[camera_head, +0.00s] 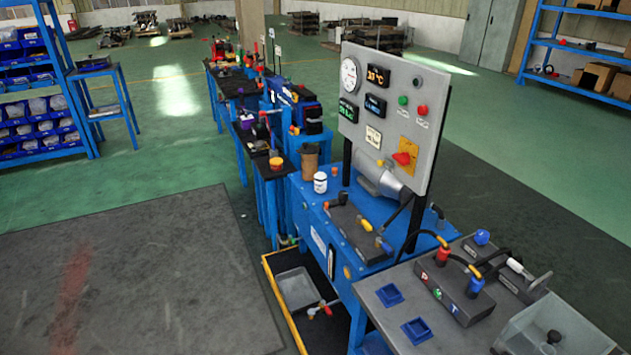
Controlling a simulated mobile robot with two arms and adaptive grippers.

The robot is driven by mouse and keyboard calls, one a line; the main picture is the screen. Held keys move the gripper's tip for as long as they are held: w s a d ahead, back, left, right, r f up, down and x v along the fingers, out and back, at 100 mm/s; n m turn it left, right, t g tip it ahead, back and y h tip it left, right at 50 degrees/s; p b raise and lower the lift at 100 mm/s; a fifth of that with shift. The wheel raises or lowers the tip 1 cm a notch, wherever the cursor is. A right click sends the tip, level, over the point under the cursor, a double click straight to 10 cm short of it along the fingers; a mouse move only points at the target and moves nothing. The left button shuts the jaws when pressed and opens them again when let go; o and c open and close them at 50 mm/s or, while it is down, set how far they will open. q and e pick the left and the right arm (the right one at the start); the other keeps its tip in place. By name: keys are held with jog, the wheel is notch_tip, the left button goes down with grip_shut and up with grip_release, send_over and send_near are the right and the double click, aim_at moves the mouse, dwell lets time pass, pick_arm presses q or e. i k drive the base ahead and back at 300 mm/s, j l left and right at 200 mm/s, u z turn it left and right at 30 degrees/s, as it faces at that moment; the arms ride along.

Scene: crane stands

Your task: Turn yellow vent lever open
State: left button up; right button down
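A dark valve block (356,232) lies on the blue bench below the grey gauge panel. A black handle-like part (340,201) is at the block's far end. Neither of my grippers is in view.
The grey panel (392,115) with gauges and a red knob stands upright behind the block. A grey table (400,300) with a P-R-T labelled manifold (455,289) and hoses is at the right front. A yellow-edged tray area (285,305) sits low at the left. Floor at the left (130,270) is clear.

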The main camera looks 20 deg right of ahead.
aim_at(365, 223)
jog(key=i+z, duration=0.1)
jog(key=z, duration=1.4)
jog(key=i+j+z, duration=0.15)
jog(key=j+z, duration=0.75)
jog(key=j, duration=0.2)
jog(key=j+z, duration=0.45)
jog(key=j, duration=0.15)
jog(key=k+j+z, duration=0.1)
jog(key=j+z, duration=0.35)
jog(key=j, duration=0.15)
